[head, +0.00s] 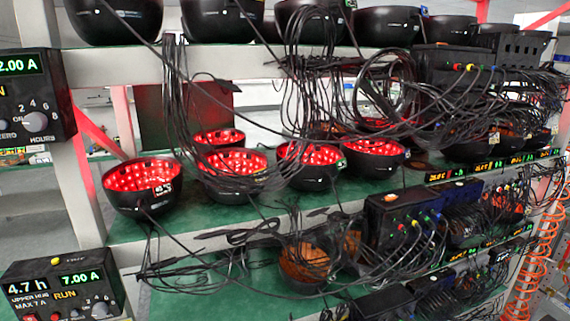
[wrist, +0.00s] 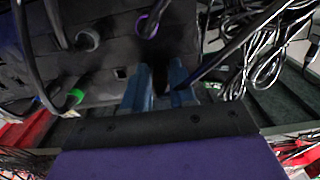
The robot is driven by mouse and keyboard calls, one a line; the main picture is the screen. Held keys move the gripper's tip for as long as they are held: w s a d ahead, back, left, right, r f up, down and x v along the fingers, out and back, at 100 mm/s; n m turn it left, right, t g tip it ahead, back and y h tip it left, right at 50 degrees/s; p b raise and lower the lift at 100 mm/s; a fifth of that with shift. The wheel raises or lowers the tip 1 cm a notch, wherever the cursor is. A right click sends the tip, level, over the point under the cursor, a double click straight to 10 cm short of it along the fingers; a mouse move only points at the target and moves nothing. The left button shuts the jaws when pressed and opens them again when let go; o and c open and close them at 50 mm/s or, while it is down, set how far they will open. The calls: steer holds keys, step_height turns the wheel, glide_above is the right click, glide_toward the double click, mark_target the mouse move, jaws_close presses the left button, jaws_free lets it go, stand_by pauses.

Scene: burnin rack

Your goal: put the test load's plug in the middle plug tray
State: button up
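My gripper (wrist: 160,88) shows in the wrist view as two blue fingers in front of a black box (wrist: 108,75). The fingers stand apart with a narrow dark gap between them, and I make out no plug held there. A black cable (wrist: 215,62) runs diagonally beside the right finger. Plugs sit in the box face, one with a green ring (wrist: 75,98) and one with a purple ring (wrist: 143,22). I cannot tell which plug belongs to the test load. I cannot make out the middle plug tray. The gripper is outside the head view.
In the head view, black bowls with red lights (head: 140,186) stand on a green shelf (head: 125,232). Loose black cables (head: 310,90) hang across the rack. Black units with coloured plugs (head: 405,220) stand at the right. Display panels (head: 62,290) are on the left.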

jaws_close()
steer(key=shift+s, duration=0.1)
steer(key=shift+p+v, duration=2.2)
steer(key=shift+v, duration=0.75)
